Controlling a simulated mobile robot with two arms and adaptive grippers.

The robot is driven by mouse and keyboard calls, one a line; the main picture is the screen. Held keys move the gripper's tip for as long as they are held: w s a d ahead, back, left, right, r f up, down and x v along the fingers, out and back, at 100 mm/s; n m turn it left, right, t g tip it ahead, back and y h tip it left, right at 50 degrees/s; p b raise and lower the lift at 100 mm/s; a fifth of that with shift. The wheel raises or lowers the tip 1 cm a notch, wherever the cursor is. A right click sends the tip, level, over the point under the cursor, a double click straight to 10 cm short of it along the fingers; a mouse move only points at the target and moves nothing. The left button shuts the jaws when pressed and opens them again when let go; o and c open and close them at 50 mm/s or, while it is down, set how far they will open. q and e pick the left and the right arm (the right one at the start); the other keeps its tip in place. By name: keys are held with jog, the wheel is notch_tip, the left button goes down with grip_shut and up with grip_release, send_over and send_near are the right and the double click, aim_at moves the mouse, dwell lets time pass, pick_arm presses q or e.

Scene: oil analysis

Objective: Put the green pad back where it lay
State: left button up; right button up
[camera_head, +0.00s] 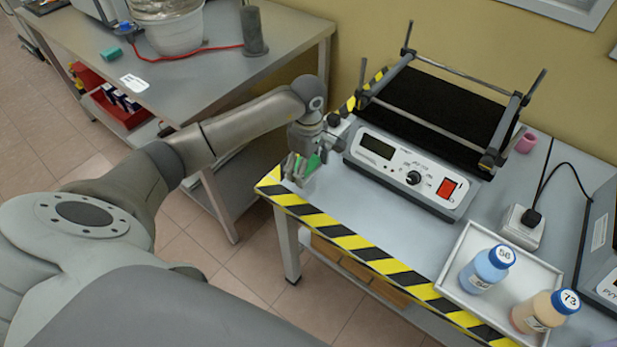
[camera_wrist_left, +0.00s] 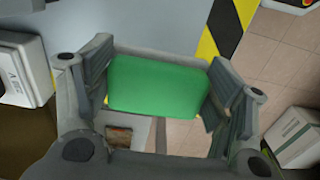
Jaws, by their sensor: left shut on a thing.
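The green pad (camera_wrist_left: 158,87) is between the fingers of my left gripper (camera_wrist_left: 160,95), which is shut on it. In the head view the left gripper (camera_head: 302,170) is at the left corner of the table with the striped edge, and only a sliver of the pad (camera_head: 313,163) shows between its fingers. I cannot tell whether the pad touches the tabletop or is held above it. My right gripper is not in view.
A shaker with a black platform (camera_head: 437,112) stands right of the gripper. A white tray (camera_head: 465,249) holds a blue bottle (camera_head: 485,270) and a beige bottle (camera_head: 544,311). A pink cylinder (camera_head: 526,143) stands behind. A grey bench (camera_head: 190,80) at left bears a small green block (camera_head: 111,54).

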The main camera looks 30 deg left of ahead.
aim_at(309, 174)
pick_arm(q)
jog(key=shift+w+a+f, duration=0.1)
jog(key=shift+w+f, duration=0.1)
jog(key=shift+f, duration=0.1)
jog(key=f+b, duration=0.2)
jog(key=f, duration=0.1)
jog(key=shift+w+f+b, duration=0.15)
jog(key=shift+w+b, duration=0.05)
jog(key=shift+b, duration=0.1)
jog(key=shift+a+f, duration=0.1)
jog(key=shift+f, duration=0.15)
jog(key=shift+r, duration=0.1)
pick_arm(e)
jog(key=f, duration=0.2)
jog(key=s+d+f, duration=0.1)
pick_arm(q)
jog(key=o, duration=1)
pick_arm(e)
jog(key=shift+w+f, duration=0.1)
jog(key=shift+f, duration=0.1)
